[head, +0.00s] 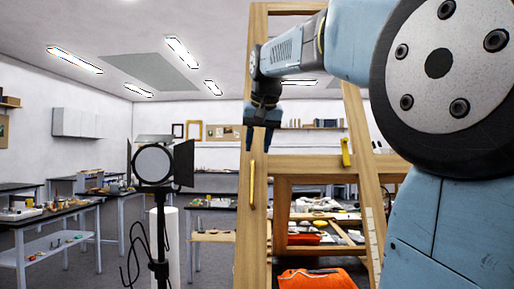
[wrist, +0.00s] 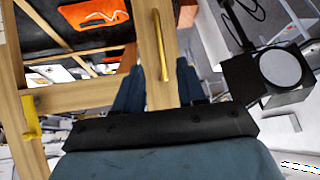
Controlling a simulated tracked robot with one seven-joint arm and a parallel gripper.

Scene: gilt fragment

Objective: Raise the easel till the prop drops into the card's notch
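The easel (head: 256,60) is a wooden frame with two posts and a crossbar; its post also shows in the wrist view (wrist: 143,50). A yellow bar handle (head: 252,183) stands upright on the left post, and it shows in the wrist view (wrist: 159,45). A second yellow piece (head: 345,152) is on the right post. My gripper (head: 259,147) is above the left handle, pointing down. In the wrist view its fingers (wrist: 158,66) are apart, with the handle's end between them and no visible grip. A pale marked strip (head: 373,235) lies low on the right post. I cannot identify prop or notch.
A black studio lamp (head: 153,165) on a stand is left of the easel. An orange item (head: 315,279) and several small things lie behind the frame. Worktables (head: 45,221) line the left side. Open floor (head: 103,270) shows between tables and lamp.

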